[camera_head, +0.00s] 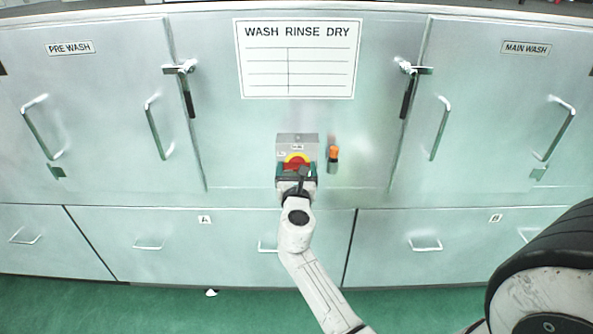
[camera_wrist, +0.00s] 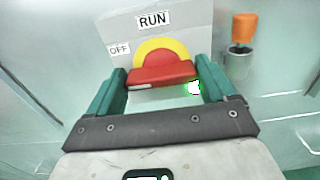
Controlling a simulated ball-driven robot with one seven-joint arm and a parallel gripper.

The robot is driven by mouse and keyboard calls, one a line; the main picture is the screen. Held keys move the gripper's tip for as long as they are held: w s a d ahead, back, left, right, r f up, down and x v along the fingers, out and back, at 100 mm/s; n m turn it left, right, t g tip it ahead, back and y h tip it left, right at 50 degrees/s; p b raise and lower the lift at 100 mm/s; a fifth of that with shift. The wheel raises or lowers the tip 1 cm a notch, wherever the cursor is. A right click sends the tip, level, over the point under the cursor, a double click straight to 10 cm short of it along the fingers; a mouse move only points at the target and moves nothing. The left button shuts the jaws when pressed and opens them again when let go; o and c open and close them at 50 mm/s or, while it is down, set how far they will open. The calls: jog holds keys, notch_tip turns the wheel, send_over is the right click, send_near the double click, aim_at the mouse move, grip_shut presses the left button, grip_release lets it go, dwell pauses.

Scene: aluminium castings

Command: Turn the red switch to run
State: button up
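The red switch (camera_wrist: 162,73) is a red handle on a yellow round plate, mounted on a grey box with a RUN label at the top and an OFF label at the left. In the wrist view its bar lies nearly level, with its left end slightly lower. In the head view the switch (camera_head: 297,162) is partly hidden by my gripper (camera_head: 297,172). My gripper (camera_wrist: 163,88) is open, with its green fingers on either side of the red handle. A gap shows between handle and fingers at the left; whether the right finger touches is unclear.
An orange-handled tool (camera_head: 333,153) sits in a small holder just right of the switch box (camera_head: 298,139). Metal doors with bar handles (camera_head: 153,128) flank the panel. A WASH RINSE DRY chart (camera_head: 298,58) hangs above. Drawers (camera_head: 148,243) lie below.

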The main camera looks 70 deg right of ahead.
jog(key=c, duration=0.6)
jog(key=shift+m, duration=0.3)
jog(key=shift+s+d+m+b, duration=0.15)
jog(key=shift+m+b, duration=2.5)
jog(key=shift+m, duration=1.7)
jog(key=shift+s+a+m+b, duration=0.15)
jog(key=shift+m+b, duration=2.45)
jog(key=shift+m, duration=1.75)
jog(key=shift+d, duration=0.15)
